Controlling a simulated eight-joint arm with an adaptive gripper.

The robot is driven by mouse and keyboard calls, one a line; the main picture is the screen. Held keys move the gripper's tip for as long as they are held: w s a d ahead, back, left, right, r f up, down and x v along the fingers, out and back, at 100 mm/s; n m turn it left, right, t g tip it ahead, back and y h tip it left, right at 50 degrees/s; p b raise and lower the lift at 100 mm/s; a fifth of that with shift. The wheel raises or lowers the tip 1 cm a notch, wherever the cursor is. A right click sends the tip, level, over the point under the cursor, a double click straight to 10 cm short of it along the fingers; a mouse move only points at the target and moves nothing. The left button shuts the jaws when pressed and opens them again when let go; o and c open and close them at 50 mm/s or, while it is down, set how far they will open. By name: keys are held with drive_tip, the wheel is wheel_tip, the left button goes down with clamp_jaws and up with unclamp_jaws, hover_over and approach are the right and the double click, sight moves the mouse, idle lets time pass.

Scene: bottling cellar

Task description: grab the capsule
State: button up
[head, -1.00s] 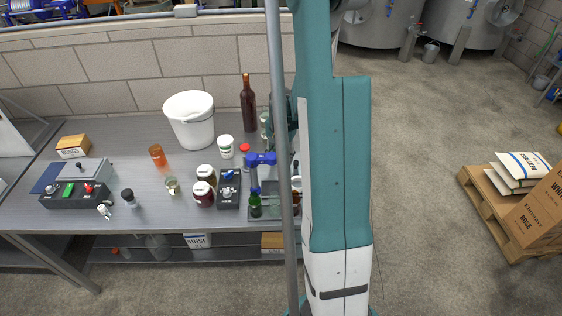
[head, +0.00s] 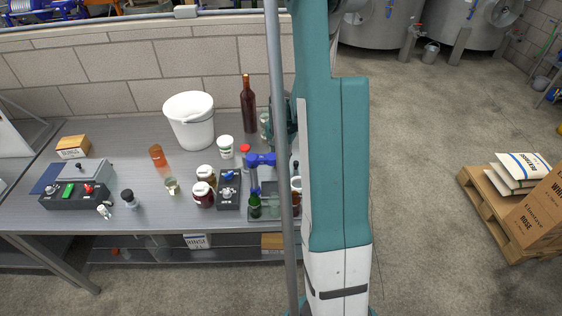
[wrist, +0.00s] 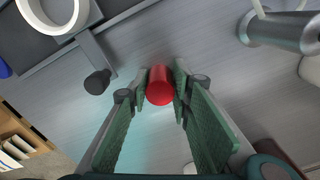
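The capsule (wrist: 160,86) is a small red cylinder in the middle of the wrist view, its round end facing the camera. My gripper (wrist: 160,82) has a green-padded finger on each side of it. Both fingertips lie close against the capsule's sides, with no clear gap. Whether the capsule's far end touches the grey bench cannot be told. In the head view my arm and a grey pole hide the gripper. A small red item (head: 245,148) shows there beside the blue clamp; I cannot tell whether it is the capsule.
In the wrist view a white ring (wrist: 52,14) and a black knob (wrist: 97,82) lie left of the gripper.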

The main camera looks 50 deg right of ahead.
sight(281, 157)
drive_tip(key=shift+r, duration=0.1)
idle(0.3)
drive_tip(key=shift+r+p, duration=0.55)
drive_tip(key=shift+r, duration=4.35)
